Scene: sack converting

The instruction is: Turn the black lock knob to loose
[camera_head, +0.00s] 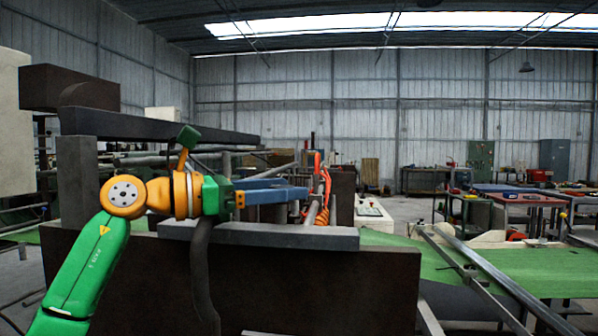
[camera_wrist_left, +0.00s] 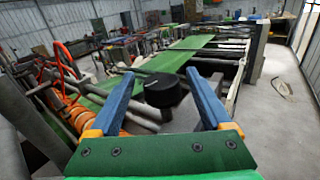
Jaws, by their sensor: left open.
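The black lock knob (camera_wrist_left: 162,91) shows in the left wrist view as a short round black cylinder. It appears between the two blue fingers of my left gripper (camera_wrist_left: 159,74), a little beyond the middle of the gap. The fingers are apart, with a visible gap on each side of the knob. In the head view my left gripper (camera_head: 303,191) points right above a grey beam, and I cannot make out the knob there. My right gripper is in neither view.
A grey beam (camera_head: 260,235) on a dark machine body lies below my left gripper. Orange coiled hose (camera_head: 322,215) stands just beyond the fingertips and also shows at left in the wrist view (camera_wrist_left: 82,112). Green belts (camera_head: 545,270) and metal rails extend right.

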